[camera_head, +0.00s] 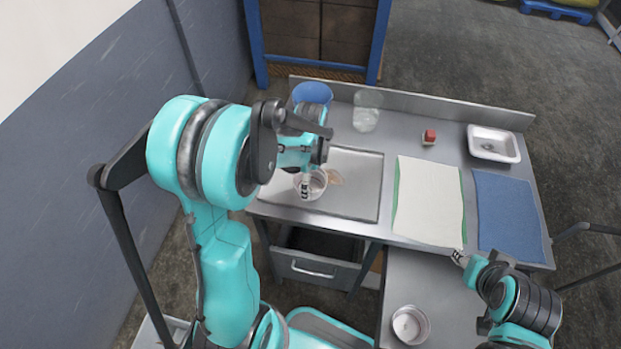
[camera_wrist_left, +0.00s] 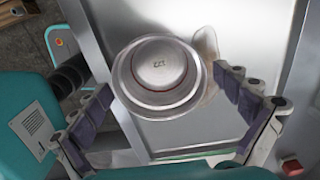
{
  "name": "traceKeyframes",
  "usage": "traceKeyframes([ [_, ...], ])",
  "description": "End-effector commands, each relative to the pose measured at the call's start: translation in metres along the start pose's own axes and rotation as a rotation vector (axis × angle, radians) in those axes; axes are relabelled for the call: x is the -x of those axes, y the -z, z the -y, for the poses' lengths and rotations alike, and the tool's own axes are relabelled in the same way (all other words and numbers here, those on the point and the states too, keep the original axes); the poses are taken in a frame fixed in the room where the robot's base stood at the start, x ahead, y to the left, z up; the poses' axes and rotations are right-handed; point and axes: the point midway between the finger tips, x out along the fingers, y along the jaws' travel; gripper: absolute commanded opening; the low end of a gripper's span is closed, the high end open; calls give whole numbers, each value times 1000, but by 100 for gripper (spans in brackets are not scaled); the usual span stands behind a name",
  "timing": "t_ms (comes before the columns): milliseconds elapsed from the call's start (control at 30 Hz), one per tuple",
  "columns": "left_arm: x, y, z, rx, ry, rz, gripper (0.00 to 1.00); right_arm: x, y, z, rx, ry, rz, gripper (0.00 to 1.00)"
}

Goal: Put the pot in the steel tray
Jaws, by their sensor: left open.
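The round pale metal pot (camera_head: 318,184) is at the left of the worktable, on or just above a flat rimmed steel panel (camera_head: 362,190). In the left wrist view the pot (camera_wrist_left: 163,64) is seen from above, with dark marks on its inner disc. My left gripper (camera_head: 306,188) is over the pot and partly hides it. In the wrist view its open fingers (camera_wrist_left: 168,112) stand on both sides of the pot, apart from it. A small steel tray (camera_head: 507,157) stands at the back right. My right gripper (camera_head: 459,258) is near the front edge, its fingers too small to read.
A blue container (camera_head: 313,93) and a clear jar (camera_head: 366,118) stand at the back left. A red-topped item (camera_head: 429,137) is beside a white cloth (camera_head: 427,203) and a blue cloth (camera_head: 509,216). Another round pot (camera_head: 409,325) stands on the lower front counter.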

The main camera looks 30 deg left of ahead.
Motion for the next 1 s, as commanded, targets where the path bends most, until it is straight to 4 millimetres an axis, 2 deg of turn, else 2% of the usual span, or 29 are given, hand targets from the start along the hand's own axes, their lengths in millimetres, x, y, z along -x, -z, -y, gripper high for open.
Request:
traceKeyframes([
  [400, 86, 0, 0, 0, 0, 0, 100, 20, 15, 0, 0, 0, 0, 40],
  [533, 107, 0, 0, 0, 0, 0, 100, 24, 17, 0, 0, 0, 0, 40],
  [733, 123, 1, -3, 22, 10, -1, 100, 26, 19, 0, 0, 0, 0, 40],
  [867, 138, 9, -19, 159, 76, -14, 100, 26, 18, 0, 0, 0, 0, 40],
  [1000, 158, 21, -52, 450, 204, -80, 100, 26, 18, 0, 0, 0, 0, 40],
])
